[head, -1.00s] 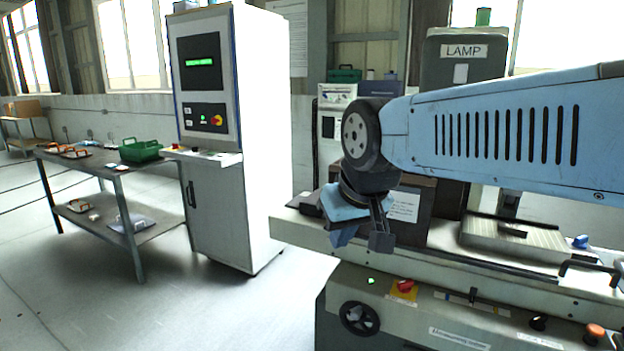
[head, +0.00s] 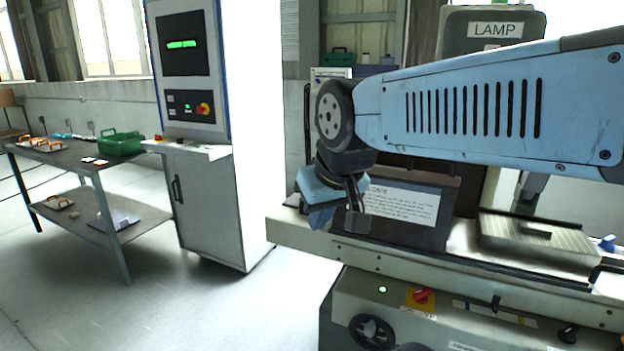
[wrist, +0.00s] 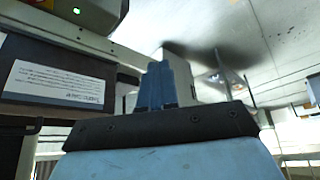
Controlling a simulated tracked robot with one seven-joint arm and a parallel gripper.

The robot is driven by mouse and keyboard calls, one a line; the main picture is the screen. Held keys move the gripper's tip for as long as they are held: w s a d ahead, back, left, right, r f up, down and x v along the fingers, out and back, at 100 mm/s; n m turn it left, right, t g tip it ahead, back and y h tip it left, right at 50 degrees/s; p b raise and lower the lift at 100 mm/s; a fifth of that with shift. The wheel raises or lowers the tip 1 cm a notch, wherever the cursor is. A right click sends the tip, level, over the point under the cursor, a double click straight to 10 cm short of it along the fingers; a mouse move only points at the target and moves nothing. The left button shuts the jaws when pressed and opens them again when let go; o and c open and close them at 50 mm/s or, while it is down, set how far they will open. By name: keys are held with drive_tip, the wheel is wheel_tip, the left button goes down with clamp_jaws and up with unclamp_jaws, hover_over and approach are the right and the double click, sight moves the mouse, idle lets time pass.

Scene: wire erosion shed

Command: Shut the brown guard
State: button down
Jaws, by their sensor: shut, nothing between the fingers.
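The brown guard (head: 449,205) is a dark brown panel with a white printed label, standing upright on the grinding machine's table. My arm and wrist cover its upper left part in the head view, so I cannot tell how far it stands open. In the wrist view the guard (wrist: 28,48) and its label are at the left, apart from my fingers. My gripper (head: 322,217) is in front of the guard's left side in the head view. Its blue fingers (wrist: 155,82) are together and empty in the wrist view.
The machine's front (head: 470,310) has a red knob and a handwheel (head: 371,333). A ribbed plate (head: 535,240) lies on its table at the right. A white control cabinet (head: 255,130) and a bench (head: 130,212) with a green crate (head: 120,143) stand left. Floor between is clear.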

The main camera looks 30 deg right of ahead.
drive_tip(key=shift+w+a, duration=0.1)
drive_tip(key=shift+a, duration=0.05)
drive_tip(key=w+d+r+m+g+h, duration=0.2)
drive_tip(key=w+d+m, duration=0.1)
drive_tip(key=w, duration=0.5)
drive_tip(key=w+d+r+m+g+h, duration=0.1)
drive_tip(key=w+d+r+m, duration=0.1)
drive_tip(key=w, duration=0.6)
drive_tip(key=w+d+f+m+g+h, duration=0.2)
drive_tip(key=w+d+f+m, duration=0.1)
drive_tip(key=w, duration=0.8)
drive_tip(key=w+d+f+m+g+h, duration=0.2)
drive_tip(key=w+d+m, duration=0.1)
drive_tip(key=w, duration=0.7)
drive_tip(key=s+d+f, duration=0.3)
drive_tip(key=d+f, duration=0.5)
drive_tip(key=d, duration=0.1)
drive_tip(key=shift+s+f+m, duration=0.25)
drive_tip(key=shift+s+m, duration=0.05)
drive_tip(key=shift+s, duration=0.1)
